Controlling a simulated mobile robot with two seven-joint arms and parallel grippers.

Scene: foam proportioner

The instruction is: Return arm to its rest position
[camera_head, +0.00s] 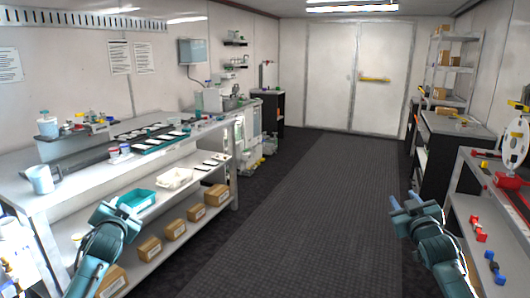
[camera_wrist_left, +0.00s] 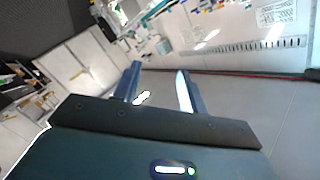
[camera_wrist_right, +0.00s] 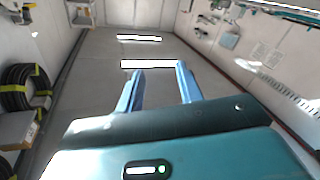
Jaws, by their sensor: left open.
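My left gripper (camera_head: 118,207) is in front of the left workbench, at the lower left of the head view. In the left wrist view its two fingers (camera_wrist_left: 158,72) stand apart with nothing between them. My right gripper (camera_head: 402,198) is raised over the dark floor at the right of the head view, left of the right-hand bench. In the right wrist view its blue fingers (camera_wrist_right: 160,70) are apart and empty. Neither gripper visibly touches anything.
The left workbench (camera_head: 75,190) carries trays and bottles, with cardboard boxes (camera_head: 175,229) on its lower shelf. A right-hand bench (camera_head: 470,180) holds a reel (camera_head: 515,148) and red parts. The dark floor aisle (camera_head: 300,200) between them is clear up to the white double doors (camera_head: 358,75).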

